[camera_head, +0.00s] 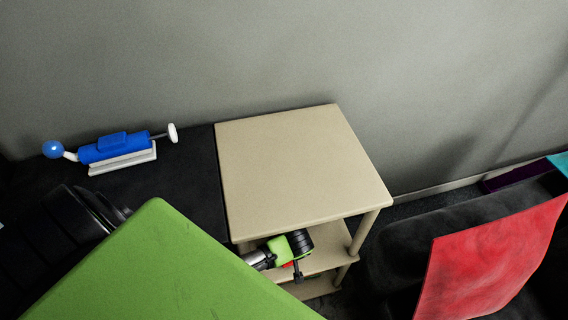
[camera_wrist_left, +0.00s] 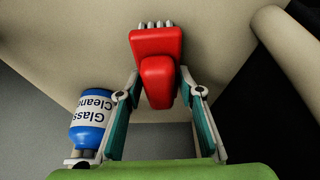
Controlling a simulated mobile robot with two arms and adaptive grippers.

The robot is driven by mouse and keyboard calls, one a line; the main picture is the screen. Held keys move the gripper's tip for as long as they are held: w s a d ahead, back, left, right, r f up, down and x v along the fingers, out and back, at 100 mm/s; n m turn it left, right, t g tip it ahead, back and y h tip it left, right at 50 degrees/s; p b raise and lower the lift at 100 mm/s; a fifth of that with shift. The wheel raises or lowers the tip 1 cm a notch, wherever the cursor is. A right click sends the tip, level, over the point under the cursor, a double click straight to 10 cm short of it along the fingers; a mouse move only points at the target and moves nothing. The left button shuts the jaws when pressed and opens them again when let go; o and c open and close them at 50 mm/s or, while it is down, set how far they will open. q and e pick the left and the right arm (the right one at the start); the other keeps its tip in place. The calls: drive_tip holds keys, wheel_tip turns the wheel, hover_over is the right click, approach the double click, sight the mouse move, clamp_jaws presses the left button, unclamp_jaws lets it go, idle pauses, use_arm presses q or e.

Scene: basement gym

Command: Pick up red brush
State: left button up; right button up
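The red brush (camera_wrist_left: 157,85) is in the left wrist view, its broad red head away from the camera and white bristles at the top. Its narrower red end faces the camera. My left gripper (camera_wrist_left: 160,98) has its two teal-padded fingers apart, one on each side of the brush. The right fingertip is very close to the brush; contact is unclear. In the head view, the wrist part of my left arm (camera_head: 281,250) is at the lower shelf, under the top board, and its fingertips are hidden. My right gripper is not in view.
A beige shelf unit (camera_head: 290,165) stands by the grey wall, its top bare. A blue glass cleaner bottle (camera_wrist_left: 88,125) is left of the left finger. A blue tool with a ball end (camera_head: 113,147) lies on a dark surface left of the shelf.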

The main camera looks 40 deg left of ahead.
use_arm(q)
drive_tip(key=shift+r, duration=0.1)
drive_tip(key=shift+r, duration=0.1)
drive_tip(key=s+d+b, duration=0.1)
drive_tip(key=s+d, duration=0.9)
drive_tip(key=d, duration=0.4)
drive_tip(key=shift+s+d+b, duration=0.2)
drive_tip(key=shift+d+b, duration=0.15)
drive_tip(key=shift+b, duration=0.05)
drive_tip(key=shift+r, duration=0.1)
